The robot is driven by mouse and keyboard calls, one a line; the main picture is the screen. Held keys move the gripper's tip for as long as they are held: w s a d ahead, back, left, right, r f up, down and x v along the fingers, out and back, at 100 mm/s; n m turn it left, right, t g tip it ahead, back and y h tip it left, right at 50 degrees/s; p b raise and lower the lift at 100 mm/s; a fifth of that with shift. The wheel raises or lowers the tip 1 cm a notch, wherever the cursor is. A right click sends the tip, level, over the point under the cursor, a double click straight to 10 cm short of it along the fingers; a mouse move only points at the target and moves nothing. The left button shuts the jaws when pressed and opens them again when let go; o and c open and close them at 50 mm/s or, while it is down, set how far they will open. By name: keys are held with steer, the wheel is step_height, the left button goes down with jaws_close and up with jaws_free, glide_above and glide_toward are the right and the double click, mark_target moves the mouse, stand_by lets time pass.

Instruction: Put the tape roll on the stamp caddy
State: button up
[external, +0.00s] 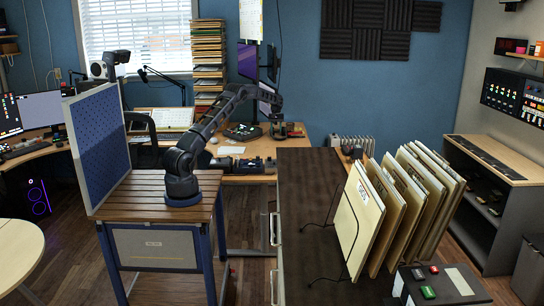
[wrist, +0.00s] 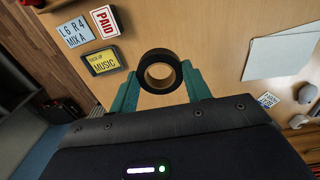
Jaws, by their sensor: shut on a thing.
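The tape roll (wrist: 160,53) is a black ring with a pale inner core, in the upper middle of the wrist view. My gripper (wrist: 160,77) has its teal fingers shut on the roll, one at each side. Desk surface shows through the hole; I cannot tell how high the roll is. In the external view my arm reaches away to the back desk, with my gripper (external: 278,129) low over its right part. The roll is too small to make out there. I cannot clearly identify the stamp caddy in either view.
In the wrist view, a yellow-and-black label (wrist: 104,55), a red PAID label (wrist: 104,21) and a pale plate (wrist: 75,32) lie left of the roll. A grey folder (wrist: 280,52) lies right. Upright folders (external: 400,205) stand on the dark cabinet (external: 310,190).

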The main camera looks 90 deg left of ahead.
steer(key=w+d+r+m, duration=0.2)
steer(key=w+d+r, duration=0.2)
steer(key=w+d, duration=0.6)
steer(key=w+d+r+m, duration=0.2)
steer(key=w+d+r, duration=0.2)
steer(key=w+d, duration=0.5)
steer(key=w+d+r+m, duration=0.3)
steer(key=w+d+r, duration=0.1)
steer(key=w+d, duration=0.6)
step_height(320, 180, up, 20)
steer(key=m, duration=1.1)
glide_above(362, 163)
steer(key=s+d, duration=0.2)
steer(key=d, duration=0.5)
step_height(362, 163, down, 20)
steer(key=shift+r, duration=0.15)
